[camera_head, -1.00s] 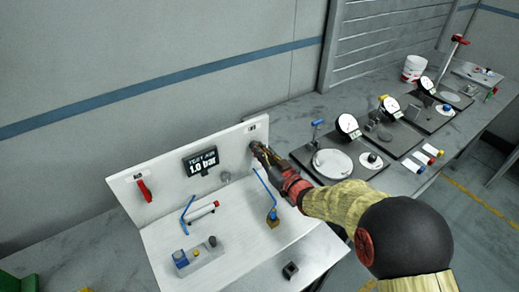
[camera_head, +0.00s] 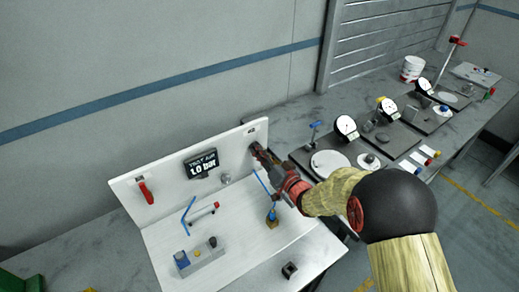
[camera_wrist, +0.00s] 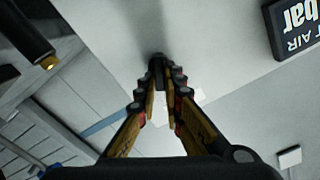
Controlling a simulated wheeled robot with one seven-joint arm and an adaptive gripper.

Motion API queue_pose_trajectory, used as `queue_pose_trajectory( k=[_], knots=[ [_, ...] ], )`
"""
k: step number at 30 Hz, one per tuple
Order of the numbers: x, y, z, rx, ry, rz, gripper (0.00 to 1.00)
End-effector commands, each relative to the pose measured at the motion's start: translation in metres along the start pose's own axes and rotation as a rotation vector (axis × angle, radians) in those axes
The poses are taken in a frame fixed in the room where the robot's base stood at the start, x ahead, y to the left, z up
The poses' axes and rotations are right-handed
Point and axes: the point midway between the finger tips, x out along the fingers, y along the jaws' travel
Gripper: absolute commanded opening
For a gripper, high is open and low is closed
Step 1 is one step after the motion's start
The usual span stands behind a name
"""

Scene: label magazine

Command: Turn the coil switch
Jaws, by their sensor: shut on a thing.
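The coil switch is most likely the small dark knob (camera_wrist: 157,62) on the white upright panel (camera_head: 165,172). The knob shows in the wrist view, between the fingertips of my gripper (camera_wrist: 160,84). In the head view my gripper (camera_head: 257,152) reaches the right end of the panel, just below a small label (camera_head: 252,131). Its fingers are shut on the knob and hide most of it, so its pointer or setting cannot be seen.
A dark display (camera_head: 201,164) reading about 1.0 bar, a red handle (camera_head: 145,191) and a small round knob (camera_head: 226,179) are on the panel. Blue levers and a grey valve block (camera_head: 200,256) stand on the white base. Dial gauges (camera_head: 346,127) stand to the right.

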Motion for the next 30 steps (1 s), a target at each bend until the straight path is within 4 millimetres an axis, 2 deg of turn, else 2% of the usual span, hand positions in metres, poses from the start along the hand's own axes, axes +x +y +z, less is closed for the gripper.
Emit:
queue_pose_trajectory(
  k=[12, 30],
  knots=[
    [0.0001, 0.0026, -0.0006, 0.221, 0.001, 0.001, 0.00],
    [-0.0001, 0.0036, 0.0005, 0.260, 0.001, 0.002, 0.00]
  ],
)
